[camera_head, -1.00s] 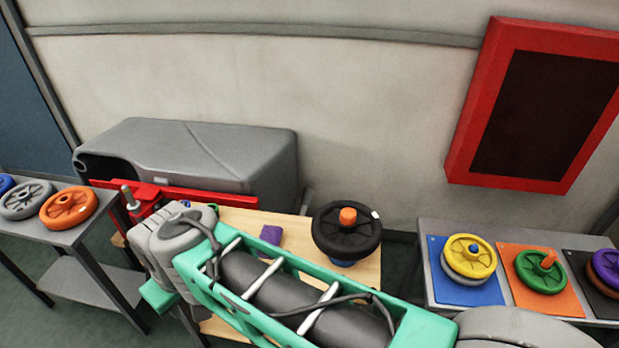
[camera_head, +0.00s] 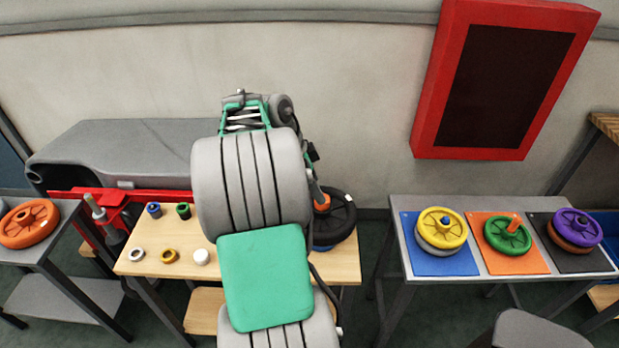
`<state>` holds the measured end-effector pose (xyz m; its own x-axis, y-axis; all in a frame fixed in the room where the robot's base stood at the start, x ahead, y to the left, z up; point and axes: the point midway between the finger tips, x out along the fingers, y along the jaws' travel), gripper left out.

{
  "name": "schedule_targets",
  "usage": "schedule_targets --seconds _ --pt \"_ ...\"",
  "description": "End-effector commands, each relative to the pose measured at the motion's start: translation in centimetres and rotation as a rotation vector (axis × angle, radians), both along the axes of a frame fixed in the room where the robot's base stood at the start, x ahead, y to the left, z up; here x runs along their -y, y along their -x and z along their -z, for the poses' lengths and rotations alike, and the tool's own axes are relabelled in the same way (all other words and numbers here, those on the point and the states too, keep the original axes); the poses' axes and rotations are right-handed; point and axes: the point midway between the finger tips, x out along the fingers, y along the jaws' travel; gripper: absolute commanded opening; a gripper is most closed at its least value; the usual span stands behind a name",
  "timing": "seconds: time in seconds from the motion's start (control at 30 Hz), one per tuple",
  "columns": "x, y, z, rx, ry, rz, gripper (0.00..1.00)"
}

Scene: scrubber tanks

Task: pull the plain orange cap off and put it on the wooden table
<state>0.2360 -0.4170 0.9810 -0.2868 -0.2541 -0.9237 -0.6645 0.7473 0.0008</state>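The plain orange cap (camera_head: 322,202) is at the middle of a black wheel (camera_head: 343,217), which sits above a blue piece at the right end of the wooden table (camera_head: 135,262). My arm hides the cap's left side and part of the wheel. My gripper (camera_head: 315,188) is just above the cap, mostly hidden behind my arm. Whether its fingers touch or hold the cap does not show. Another orange piece, longer and tilted, is on the green wheel (camera_head: 507,237) on the right table.
Small caps stand on the wooden table's left: blue (camera_head: 154,210), green (camera_head: 183,210), gold (camera_head: 169,256), whites (camera_head: 201,256). A red vise (camera_head: 100,205) is behind left. The right table (camera_head: 395,235) bears yellow (camera_head: 441,225) and purple (camera_head: 575,228) wheels. Bare wood shows between the caps.

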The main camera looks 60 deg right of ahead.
Motion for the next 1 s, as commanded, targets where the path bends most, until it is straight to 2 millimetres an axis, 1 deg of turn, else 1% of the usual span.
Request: schedule_targets --seconds 0.03,0.1,0.23,0.33,0.57,1.0 --pt "0.2 0.4 0.9 -0.002 -0.001 0.002 0.64" --pt "0.5 0.7 2.1 -0.001 -0.002 0.000 0.64" --pt "1.0 1.2 3.7 -0.001 -0.001 -0.003 0.64" --pt "1.2 1.3 4.3 0.000 0.000 -0.003 0.64" --pt "1.2 1.3 4.4 0.001 0.001 -0.005 0.64" --pt "1.2 1.3 4.4 0.001 0.001 -0.006 0.28"
